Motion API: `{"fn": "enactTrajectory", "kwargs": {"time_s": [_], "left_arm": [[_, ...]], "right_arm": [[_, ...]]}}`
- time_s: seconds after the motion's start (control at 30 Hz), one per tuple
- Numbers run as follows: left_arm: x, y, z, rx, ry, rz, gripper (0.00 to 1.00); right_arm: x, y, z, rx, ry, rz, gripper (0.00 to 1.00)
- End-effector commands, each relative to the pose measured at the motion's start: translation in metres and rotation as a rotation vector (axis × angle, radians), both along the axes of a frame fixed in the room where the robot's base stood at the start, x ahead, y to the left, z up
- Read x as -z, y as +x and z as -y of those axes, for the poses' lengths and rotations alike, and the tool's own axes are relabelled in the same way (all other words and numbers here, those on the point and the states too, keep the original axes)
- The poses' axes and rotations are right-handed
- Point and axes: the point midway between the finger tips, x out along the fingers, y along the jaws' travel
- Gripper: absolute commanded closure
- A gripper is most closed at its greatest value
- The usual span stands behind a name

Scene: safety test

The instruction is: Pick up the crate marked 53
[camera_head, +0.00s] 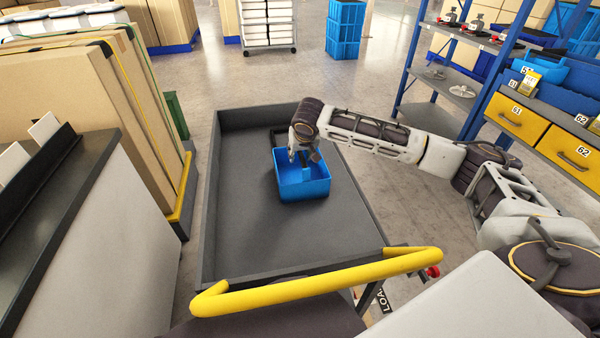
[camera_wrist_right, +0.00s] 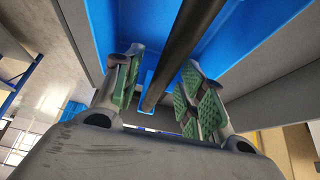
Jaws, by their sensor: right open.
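A blue crate (camera_head: 305,190) stands on the grey bed of a cart; no number on it can be read. My right gripper (camera_head: 303,156) points down at the crate's open top from its far side. In the right wrist view the gripper (camera_wrist_right: 160,64) is open, with green pads on its fingers. A dark bar (camera_wrist_right: 180,50) passes between the fingers, across the blue crate (camera_wrist_right: 265,20); I cannot tell whether they touch it. My left gripper is not in view.
The cart (camera_head: 240,235) has low grey walls and a yellow handle (camera_head: 320,283) nearest me. Large cartons (camera_head: 90,110) stand to the left. A blue shelf rack with yellow drawers (camera_head: 517,116) marked 61 and 62 stands right. The cart bed around the crate is clear.

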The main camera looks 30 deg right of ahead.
Motion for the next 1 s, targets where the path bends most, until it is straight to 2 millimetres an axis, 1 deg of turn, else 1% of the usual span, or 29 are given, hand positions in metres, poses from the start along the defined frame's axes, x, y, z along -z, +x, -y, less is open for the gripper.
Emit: {"fn": "enactTrajectory", "kwargs": {"time_s": [0.1, 1.0], "left_arm": [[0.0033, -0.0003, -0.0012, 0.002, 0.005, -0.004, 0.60], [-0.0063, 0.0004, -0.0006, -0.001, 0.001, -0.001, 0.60]], "right_arm": [[0.0000, -0.0001, 0.0002, 0.000, 0.000, 0.000, 0.59], [0.0027, 0.0000, 0.0003, 0.000, -0.001, 0.000, 0.59]]}}
